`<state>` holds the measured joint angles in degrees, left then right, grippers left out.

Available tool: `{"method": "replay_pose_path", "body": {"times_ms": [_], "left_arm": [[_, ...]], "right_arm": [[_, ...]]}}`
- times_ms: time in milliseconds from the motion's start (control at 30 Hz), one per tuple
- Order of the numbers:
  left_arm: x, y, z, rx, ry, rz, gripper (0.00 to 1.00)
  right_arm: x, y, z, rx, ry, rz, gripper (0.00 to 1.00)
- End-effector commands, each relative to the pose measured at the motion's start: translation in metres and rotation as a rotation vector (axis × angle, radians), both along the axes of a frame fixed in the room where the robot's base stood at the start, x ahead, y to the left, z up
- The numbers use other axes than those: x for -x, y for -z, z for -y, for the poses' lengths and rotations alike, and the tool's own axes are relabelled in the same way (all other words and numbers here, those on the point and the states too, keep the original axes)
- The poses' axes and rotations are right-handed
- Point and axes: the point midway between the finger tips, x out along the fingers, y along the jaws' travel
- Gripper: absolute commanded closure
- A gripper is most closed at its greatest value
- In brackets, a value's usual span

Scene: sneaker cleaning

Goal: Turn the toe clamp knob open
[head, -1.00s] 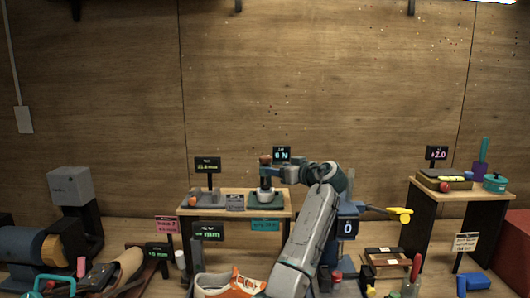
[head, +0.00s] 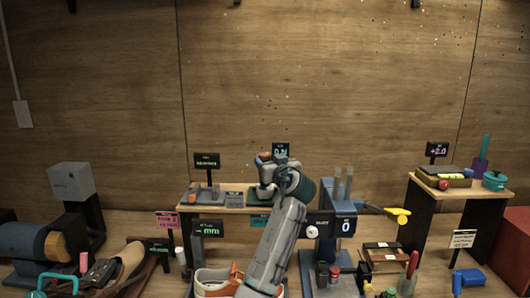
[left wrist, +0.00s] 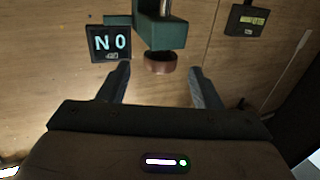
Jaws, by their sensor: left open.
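The toe clamp knob is a round brown cap below a green block with a metal rod; in the left wrist view the knob (left wrist: 160,64) sits between my open fingers, with a gap on each side. My left gripper (left wrist: 159,70) is open and holds nothing. In the head view my left gripper (head: 266,170) is at the middle shelf, close by the brown knob (head: 263,156), and hides much of the clamp. A force display (head: 281,149) stands behind it; in the left wrist view the display (left wrist: 109,42) shows 0 N upside down. My right gripper is not in view.
An orange and white sneaker (head: 212,288) is at the front, partly behind my left arm. A blue machine (head: 342,228) stands right of the arm. Another small display (head: 207,160) stands on the shelf's left part. The wall above is clear.

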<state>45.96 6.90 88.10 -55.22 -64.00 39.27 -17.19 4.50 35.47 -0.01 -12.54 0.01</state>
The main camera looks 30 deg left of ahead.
Motion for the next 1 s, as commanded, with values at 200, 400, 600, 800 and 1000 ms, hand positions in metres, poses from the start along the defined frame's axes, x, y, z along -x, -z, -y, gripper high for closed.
{"method": "replay_pose_path", "body": {"times_ms": [200,400,600,800,1000], "left_arm": [[-0.022,-0.003,-0.029,0.000,-0.002,-0.002,0.42],[-0.030,0.000,-0.039,0.001,-0.001,-0.001,0.42],[-0.031,0.000,-0.040,0.001,0.000,0.000,0.42],[-0.030,0.000,-0.040,0.001,0.000,0.000,0.67],[-0.030,0.001,-0.040,0.001,-0.001,0.000,0.85]], "right_arm": [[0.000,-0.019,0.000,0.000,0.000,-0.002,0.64],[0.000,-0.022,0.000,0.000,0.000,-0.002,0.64],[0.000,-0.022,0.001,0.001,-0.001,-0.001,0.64],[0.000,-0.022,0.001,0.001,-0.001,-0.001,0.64],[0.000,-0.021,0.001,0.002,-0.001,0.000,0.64]]}}
